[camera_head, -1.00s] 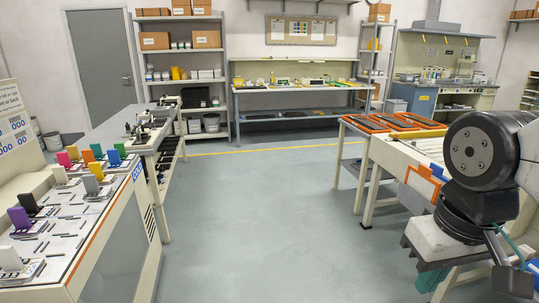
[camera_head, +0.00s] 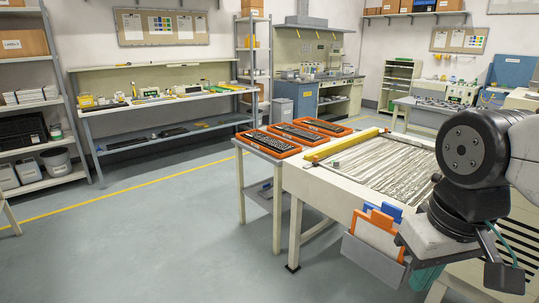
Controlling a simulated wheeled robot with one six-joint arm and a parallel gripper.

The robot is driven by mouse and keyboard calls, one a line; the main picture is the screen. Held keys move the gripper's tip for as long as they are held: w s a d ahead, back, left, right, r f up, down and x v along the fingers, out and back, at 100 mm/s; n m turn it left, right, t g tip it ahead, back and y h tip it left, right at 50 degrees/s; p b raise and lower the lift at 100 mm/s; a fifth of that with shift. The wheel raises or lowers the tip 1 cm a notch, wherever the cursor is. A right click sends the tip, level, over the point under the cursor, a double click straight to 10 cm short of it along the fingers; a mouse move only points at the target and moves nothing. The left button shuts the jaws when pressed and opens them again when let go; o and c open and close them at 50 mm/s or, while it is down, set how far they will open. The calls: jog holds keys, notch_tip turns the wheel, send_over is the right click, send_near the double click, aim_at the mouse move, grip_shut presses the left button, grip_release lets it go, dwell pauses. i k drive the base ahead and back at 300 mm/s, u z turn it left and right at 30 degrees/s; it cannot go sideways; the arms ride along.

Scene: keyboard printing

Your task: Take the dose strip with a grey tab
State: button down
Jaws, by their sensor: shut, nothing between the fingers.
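No dose strip with a grey tab shows in the view now; the left counter with tabbed strips is out of frame. My gripper (camera_head: 425,277) is at the lower right, at the end of my folded arm, in front of the cream machine table. It is small and partly hidden by my own arm, and it appears shut and empty, away from any strip.
A cream table with a silvery, ridged top (camera_head: 385,165) stands at right; a holder (camera_head: 373,256) with orange and blue pieces hangs on its front. Orange trays (camera_head: 268,144) with keyboards sit beside it. A long bench (camera_head: 165,98) stands behind. Floor (camera_head: 150,245) at left is clear.

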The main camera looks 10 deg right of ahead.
aim_at(335, 163)
jog(key=z, duration=0.25)
jog(key=i, duration=0.5)
jog(key=u, duration=1.3)
jog(key=i, duration=2.05)
jog(key=z, duration=3.45)
jog(key=i, duration=0.5)
jog(key=z, duration=0.15)
